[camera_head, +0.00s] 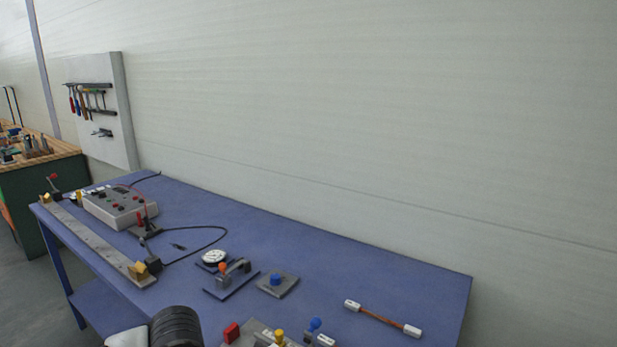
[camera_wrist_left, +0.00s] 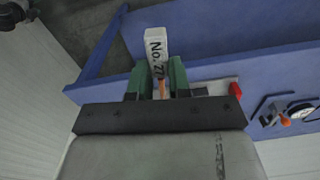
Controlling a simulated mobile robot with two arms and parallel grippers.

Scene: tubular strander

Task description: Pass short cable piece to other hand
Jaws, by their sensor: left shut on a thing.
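In the left wrist view, the green fingers of my left gripper (camera_wrist_left: 157,82) are shut on a short cable piece. Its white end block (camera_wrist_left: 156,42), marked "No. 27" with a possibly cut-off digit, sticks out beyond the fingers, and a bit of copper-coloured cable (camera_wrist_left: 162,90) shows between them. The piece's other end is hidden. In the head view only part of my left arm shows at the bottom edge. Another cable piece (camera_head: 383,318), copper-brown with white end blocks, lies on the blue table at the right. My right gripper is in neither view.
The blue table (camera_head: 330,262) runs along a pale wall. On it are a control box (camera_head: 118,207), a long metal rail (camera_head: 98,244), a dial gauge stand (camera_head: 214,257) and a small plate with a blue knob (camera_head: 276,282). A red block (camera_head: 231,333) stands at the near edge.

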